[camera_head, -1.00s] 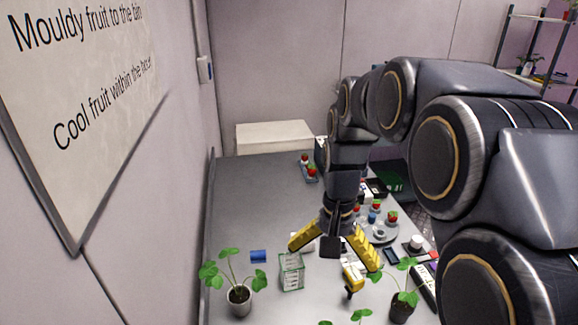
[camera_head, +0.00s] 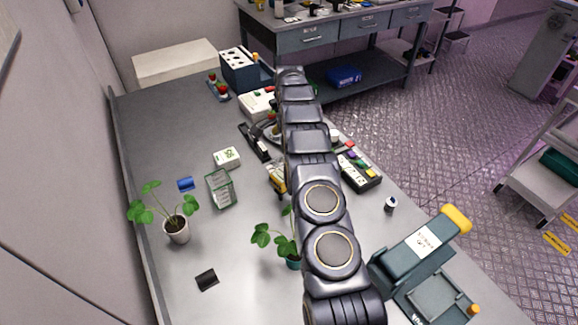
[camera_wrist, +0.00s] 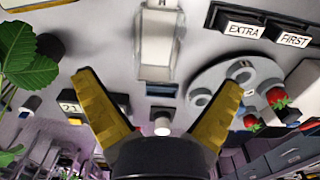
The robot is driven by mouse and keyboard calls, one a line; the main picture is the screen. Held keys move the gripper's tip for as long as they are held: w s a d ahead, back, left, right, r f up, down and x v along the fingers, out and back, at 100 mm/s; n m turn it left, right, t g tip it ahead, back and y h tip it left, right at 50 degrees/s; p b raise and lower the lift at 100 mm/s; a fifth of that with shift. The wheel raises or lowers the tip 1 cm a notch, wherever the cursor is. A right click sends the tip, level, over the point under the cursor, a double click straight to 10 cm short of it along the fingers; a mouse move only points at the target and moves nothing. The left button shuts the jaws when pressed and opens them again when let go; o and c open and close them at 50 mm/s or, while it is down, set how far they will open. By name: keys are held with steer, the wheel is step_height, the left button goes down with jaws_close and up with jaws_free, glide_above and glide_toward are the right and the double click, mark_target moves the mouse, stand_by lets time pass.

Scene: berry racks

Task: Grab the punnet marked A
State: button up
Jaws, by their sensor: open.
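My gripper (camera_wrist: 158,80) is open in the wrist view, its two yellow fingers spread wide with nothing held between them. In the head view my own arm hides it. A pale, elongated, partly clear box (camera_wrist: 158,45) lies beyond the fingertips in the wrist view, near the top centre. A clear, green-edged container (camera_head: 221,188) stands on the bench in the head view. I cannot read an A on it.
A round grey plate (camera_wrist: 215,75) with cups and strawberries is right of the fingers. EXTRA and FIRST signs (camera_wrist: 262,28) stand behind it. Potted plants (camera_head: 177,230) and a white box (camera_head: 227,158) stand on the bench. A teal press-like device (camera_head: 425,260) is at the right front.

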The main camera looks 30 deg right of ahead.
steer(key=f, duration=0.8)
steer(key=shift+s+d, duration=0.25)
steer(key=c, duration=0.9)
steer(key=shift+c, duration=0.3)
